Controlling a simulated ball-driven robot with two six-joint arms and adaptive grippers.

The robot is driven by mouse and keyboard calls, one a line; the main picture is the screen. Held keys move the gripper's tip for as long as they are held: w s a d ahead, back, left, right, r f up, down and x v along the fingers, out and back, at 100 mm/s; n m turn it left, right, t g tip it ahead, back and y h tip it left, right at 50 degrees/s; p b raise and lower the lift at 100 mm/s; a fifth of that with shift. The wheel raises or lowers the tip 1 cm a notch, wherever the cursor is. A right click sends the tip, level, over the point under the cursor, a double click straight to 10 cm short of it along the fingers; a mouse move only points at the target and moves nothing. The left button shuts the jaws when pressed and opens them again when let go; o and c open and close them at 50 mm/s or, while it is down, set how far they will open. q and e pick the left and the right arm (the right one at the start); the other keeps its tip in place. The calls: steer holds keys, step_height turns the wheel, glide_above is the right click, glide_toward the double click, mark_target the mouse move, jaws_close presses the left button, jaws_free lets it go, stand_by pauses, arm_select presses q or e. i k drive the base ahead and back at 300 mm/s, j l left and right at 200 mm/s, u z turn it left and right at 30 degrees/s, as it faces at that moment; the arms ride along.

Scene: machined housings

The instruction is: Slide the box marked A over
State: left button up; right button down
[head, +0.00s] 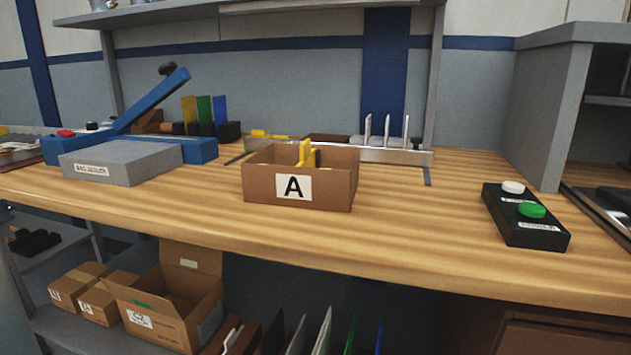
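The box marked A (327,192) is an open brown cardboard box with a white label bearing a black letter A on its front. It stands upright near the middle of the wooden workbench (420,240), a little back from the front edge. Something yellow (305,153) sticks up inside it; the rest of its contents is hidden by the walls. Neither of my grippers shows in the head view.
A grey and blue bag sealer (120,163) with a raised blue arm stands left. A metal rail (385,154) runs behind the box. A black button box (525,220) lies right. Bench surface between box and button box is clear. Boxes (165,305) sit on a shelf below.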

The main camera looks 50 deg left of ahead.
mark_target(271, 176)
steer(key=u, duration=1.65)
